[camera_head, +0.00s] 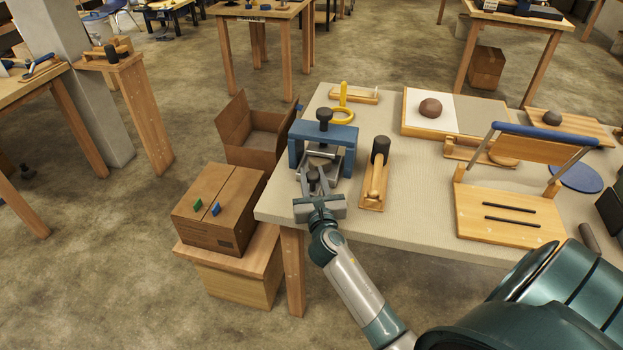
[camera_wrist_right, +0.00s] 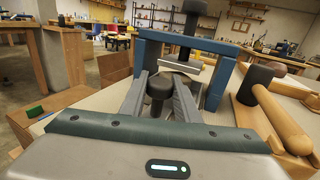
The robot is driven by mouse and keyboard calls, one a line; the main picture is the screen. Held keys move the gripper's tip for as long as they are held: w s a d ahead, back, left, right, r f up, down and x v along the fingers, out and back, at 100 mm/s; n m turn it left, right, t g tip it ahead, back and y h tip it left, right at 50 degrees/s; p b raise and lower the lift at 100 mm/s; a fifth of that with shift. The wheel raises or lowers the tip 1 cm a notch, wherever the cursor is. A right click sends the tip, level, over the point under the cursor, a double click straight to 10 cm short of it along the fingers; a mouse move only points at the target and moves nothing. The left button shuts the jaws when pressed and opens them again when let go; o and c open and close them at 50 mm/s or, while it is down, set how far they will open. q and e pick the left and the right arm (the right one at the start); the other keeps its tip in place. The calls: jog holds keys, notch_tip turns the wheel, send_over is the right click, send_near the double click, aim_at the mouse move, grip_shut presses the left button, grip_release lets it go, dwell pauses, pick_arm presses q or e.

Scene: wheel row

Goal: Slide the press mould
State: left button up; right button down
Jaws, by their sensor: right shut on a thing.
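The press is a blue frame (camera_head: 345,136) at the left end of the table, with a dark screw knob on top; the frame also shows in the wrist view (camera_wrist_right: 217,88). The press mould shows mainly by its dark knob (camera_wrist_right: 158,88), at the front of the press; its body is largely hidden by my fingers and the frame. My right gripper (camera_head: 314,178) reaches in from the front, its fingers shut on the mould's knob. My left gripper is not in view.
A mallet (camera_head: 376,172) on a wooden block stands close right of the press. A wooden stand with a blue roller (camera_head: 548,138) is at right. Cardboard boxes (camera_head: 218,205) stand beside the table's left edge.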

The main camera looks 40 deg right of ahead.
jog(key=c, duration=1.3)
grip_release()
jog(key=shift+c, duration=0.2)
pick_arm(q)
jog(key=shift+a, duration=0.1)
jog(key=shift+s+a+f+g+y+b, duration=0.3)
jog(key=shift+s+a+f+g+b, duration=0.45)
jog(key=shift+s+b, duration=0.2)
pick_arm(e)
jog(key=v, duration=1.7)
jog(key=shift+s, duration=0.2)
